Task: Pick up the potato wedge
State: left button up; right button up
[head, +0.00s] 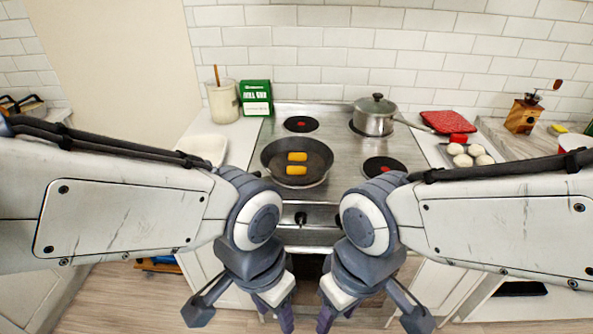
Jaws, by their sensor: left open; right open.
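Two yellow-orange pieces, which look like potato wedges, lie in the dark frying pan (272,165) on the front left of the stove. The far wedge (297,157) and the near wedge (296,171) lie side by side with a small gap. My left gripper (279,313) and my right gripper (332,313) hang low in front of the stove, pointing down, nearer to me than the pan. Both are open and hold nothing that I can see. Their fingertips are partly cut off by the lower picture edge.
A lidded pot (374,118) stands at the back right of the stove. A crock (222,101) and a green box (257,98) stand back left. A white dish (203,150) sits left of the pan. Right are a tray with white round items (475,151) and a red cloth (447,121).

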aim_at(290, 169)
jog(key=z, duration=0.5)
jog(key=i, duration=1.05)
jog(key=u, duration=0.9)
